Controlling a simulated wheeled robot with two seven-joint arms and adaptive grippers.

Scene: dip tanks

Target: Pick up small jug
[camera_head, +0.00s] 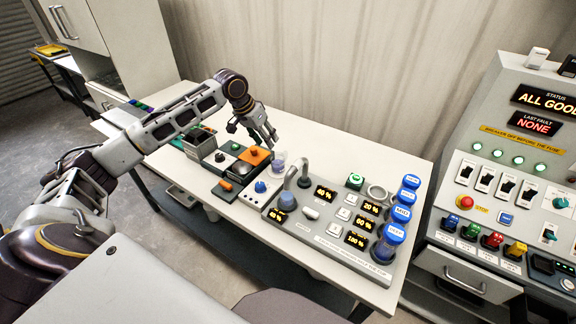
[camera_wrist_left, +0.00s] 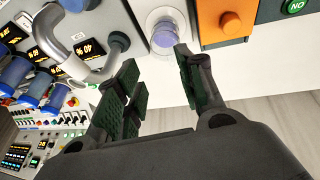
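A small clear container that looks like the small jug (camera_head: 279,164) stands on the white table beside the control panel. In the left wrist view the clear container (camera_wrist_left: 165,36) has a bluish-purple middle, and its handle cannot be made out. My left gripper (camera_head: 268,140) is just above and beside it in the head view. In the left wrist view the fingers of the left gripper (camera_wrist_left: 160,85) are spread apart with nothing between them, and the container is just beyond the tips. My right gripper is not in view.
A dip panel (camera_head: 335,252) with a bent grey pipe (camera_head: 297,178), percent displays and blue-capped jars (camera_head: 402,213) is right of the container. The table behind (camera_head: 340,150) is clear.

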